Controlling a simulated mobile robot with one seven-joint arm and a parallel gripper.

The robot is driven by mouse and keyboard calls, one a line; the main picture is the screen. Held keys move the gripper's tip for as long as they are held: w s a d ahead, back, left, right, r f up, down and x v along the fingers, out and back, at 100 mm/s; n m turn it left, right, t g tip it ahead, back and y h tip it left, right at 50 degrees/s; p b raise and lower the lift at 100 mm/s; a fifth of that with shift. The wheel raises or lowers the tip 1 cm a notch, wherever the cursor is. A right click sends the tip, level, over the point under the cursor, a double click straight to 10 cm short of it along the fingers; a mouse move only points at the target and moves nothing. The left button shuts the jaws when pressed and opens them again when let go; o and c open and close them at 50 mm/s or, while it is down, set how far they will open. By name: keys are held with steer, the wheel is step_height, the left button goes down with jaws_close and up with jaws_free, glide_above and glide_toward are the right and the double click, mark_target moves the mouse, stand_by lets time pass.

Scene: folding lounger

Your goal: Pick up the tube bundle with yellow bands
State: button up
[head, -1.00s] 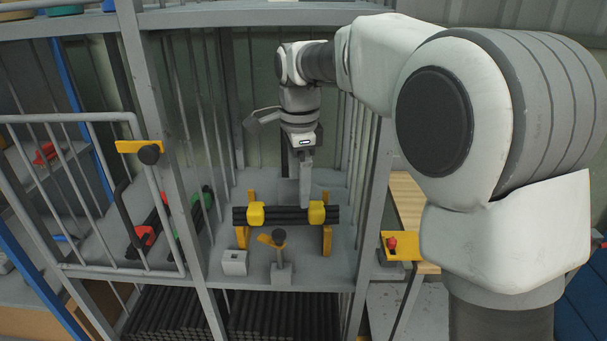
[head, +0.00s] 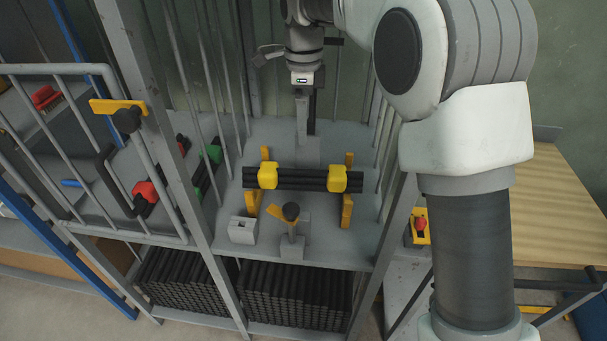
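The tube bundle with yellow bands (head: 302,179) is a set of black tubes with a yellow band near each end. It lies level across two yellow supports (head: 347,205) on the grey shelf (head: 345,245). My gripper (head: 302,125) points down above and behind the middle of the bundle in the picture. A gap shows between its tip and the bundle, so it appears apart from it. The fingers are seen edge-on, so I cannot tell whether they are open or shut.
A post with a black knob and yellow lever (head: 291,215) and a small grey block (head: 242,229) stand in front of the bundle. Bars and frame posts (head: 170,150) flank the bay. Other bundles with red (head: 144,195) and green (head: 213,154) bands lie to the left.

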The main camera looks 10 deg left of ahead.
steer(key=b, duration=0.3)
glide_toward(302, 170)
steer(key=f, duration=0.5)
steer(key=shift+s+d+f, duration=0.2)
steer(key=shift+w+a+f+b, duration=0.15)
steer(key=shift+f+b, duration=0.3)
steer(key=shift+f, duration=1.05)
steer(key=shift+w+f+b, duration=0.15)
steer(key=shift+f+b, duration=0.25)
steer(key=shift+f, duration=1.1)
steer(key=shift+r, duration=0.1)
jaws_close()
